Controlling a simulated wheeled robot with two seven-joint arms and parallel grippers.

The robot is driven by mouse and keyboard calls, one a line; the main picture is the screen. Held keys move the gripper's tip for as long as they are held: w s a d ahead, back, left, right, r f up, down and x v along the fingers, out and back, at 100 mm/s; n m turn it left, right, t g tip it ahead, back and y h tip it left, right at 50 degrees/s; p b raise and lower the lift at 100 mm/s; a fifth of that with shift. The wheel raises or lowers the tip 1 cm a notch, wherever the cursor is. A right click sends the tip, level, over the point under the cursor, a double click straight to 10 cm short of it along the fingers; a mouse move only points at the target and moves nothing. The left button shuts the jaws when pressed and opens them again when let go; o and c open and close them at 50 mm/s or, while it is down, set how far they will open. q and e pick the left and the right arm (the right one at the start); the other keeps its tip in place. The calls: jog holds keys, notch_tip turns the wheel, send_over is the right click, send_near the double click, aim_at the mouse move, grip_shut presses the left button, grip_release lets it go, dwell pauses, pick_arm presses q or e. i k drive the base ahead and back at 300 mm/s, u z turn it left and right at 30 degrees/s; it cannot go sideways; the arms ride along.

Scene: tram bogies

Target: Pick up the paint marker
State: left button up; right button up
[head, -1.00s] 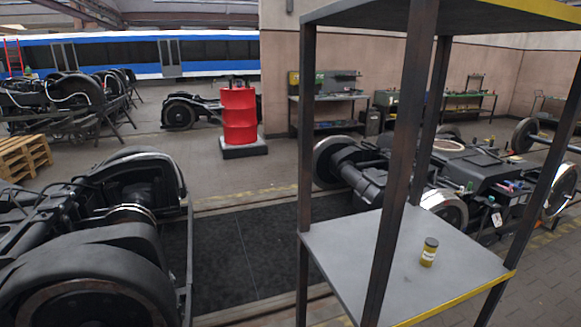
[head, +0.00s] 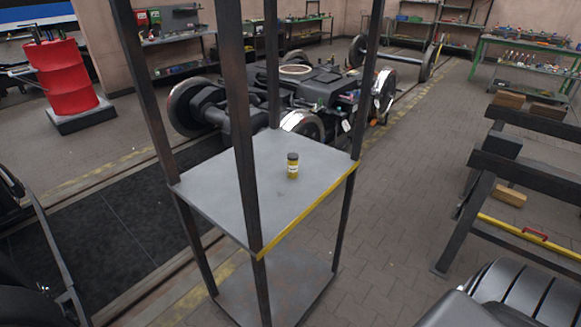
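I cannot make out a paint marker for certain in the head view. A small yellow jar with a dark lid and a pale label (head: 293,166) stands upright on the grey shelf (head: 225,185) of a dark metal rack. Small coloured items (head: 346,105) lie on the bogie behind the rack, too small to identify. Neither of my grippers is in view.
The rack's posts (head: 243,130) rise in front of the shelf. A red drum (head: 63,75) stands at the left. At the right are a dark trestle (head: 520,185) with a yellow bar (head: 530,235) and a green workbench (head: 530,60). Paved floor (head: 410,185) is clear between.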

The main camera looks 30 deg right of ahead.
aim_at(292, 157)
jog(key=z, duration=2.8)
jog(key=i, duration=2.85)
jog(key=u, duration=2.7)
